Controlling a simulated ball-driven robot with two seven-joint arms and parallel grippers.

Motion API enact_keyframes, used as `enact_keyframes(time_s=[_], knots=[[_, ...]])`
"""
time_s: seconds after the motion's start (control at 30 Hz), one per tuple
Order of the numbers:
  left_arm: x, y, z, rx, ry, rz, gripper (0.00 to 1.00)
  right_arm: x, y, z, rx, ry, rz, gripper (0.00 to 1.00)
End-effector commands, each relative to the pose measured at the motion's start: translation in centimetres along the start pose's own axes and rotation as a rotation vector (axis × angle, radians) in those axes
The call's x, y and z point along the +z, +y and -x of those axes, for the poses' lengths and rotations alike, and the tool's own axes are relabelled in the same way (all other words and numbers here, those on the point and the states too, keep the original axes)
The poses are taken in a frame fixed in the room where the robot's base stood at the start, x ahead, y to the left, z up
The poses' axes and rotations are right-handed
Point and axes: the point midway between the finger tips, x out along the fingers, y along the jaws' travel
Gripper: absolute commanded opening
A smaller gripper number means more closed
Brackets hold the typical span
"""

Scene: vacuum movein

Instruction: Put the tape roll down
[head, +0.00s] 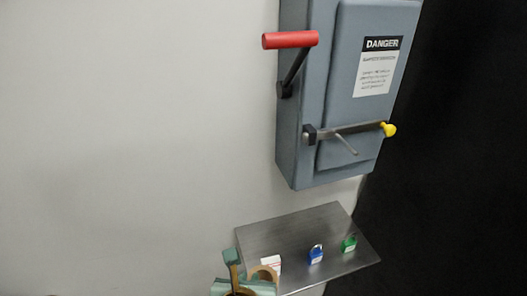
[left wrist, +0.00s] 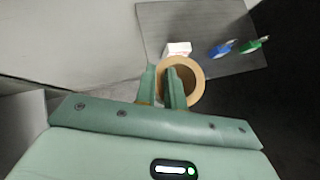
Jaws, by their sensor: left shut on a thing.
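The tape roll (left wrist: 197,88) is a tan ring. My left gripper (left wrist: 163,84) is shut on its wall, with one finger in the hole and the other outside it. In the head view the tape roll (head: 263,270) shows partly at the bottom, behind my left gripper (head: 236,270), by the near left corner of the grey metal shelf (head: 290,231). I cannot tell whether the roll touches the shelf. My right gripper is not in view.
A white card with red (head: 271,262) lies close beside the roll. A grey electrical box (head: 335,100) with a red-handled lever (head: 290,40) hangs above. The shelf's back part is bare.

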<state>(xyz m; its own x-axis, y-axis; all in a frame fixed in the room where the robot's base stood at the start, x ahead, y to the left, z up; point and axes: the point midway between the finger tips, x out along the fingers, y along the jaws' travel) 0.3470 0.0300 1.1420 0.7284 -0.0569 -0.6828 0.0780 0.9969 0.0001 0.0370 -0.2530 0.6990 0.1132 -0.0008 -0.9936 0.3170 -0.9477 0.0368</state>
Motion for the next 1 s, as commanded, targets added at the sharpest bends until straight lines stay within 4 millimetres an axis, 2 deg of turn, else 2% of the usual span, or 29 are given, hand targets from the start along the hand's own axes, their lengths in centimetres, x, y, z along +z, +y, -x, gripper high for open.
enact_keyframes(time_s=[0.07,0.23,0.43,0.63,0.77,0.9,1.0], knots=[[-0.1,0.1,0.0,-0.015,0.001,-0.013,0.0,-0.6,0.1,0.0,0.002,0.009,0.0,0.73],[-0.3,0.1,0.3,-0.078,0.001,-0.07,0.0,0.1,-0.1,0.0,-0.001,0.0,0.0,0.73],[1.9,1.0,0.4,-0.115,-0.001,-0.102,0.0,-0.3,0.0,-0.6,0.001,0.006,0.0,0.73],[4.0,3.3,-0.4,-0.124,0.0,-0.109,0.0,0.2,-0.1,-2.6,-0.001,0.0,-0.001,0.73],[5.3,6.2,-1.5,-0.114,-0.002,-0.098,0.0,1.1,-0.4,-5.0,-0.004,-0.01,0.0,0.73],[5.9,11.5,-3.4,-0.065,0.001,-0.054,0.0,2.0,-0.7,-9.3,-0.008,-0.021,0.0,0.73],[5.7,15.2,-4.5,-0.004,0.003,-0.003,0.0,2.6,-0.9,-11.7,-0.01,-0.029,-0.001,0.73]])
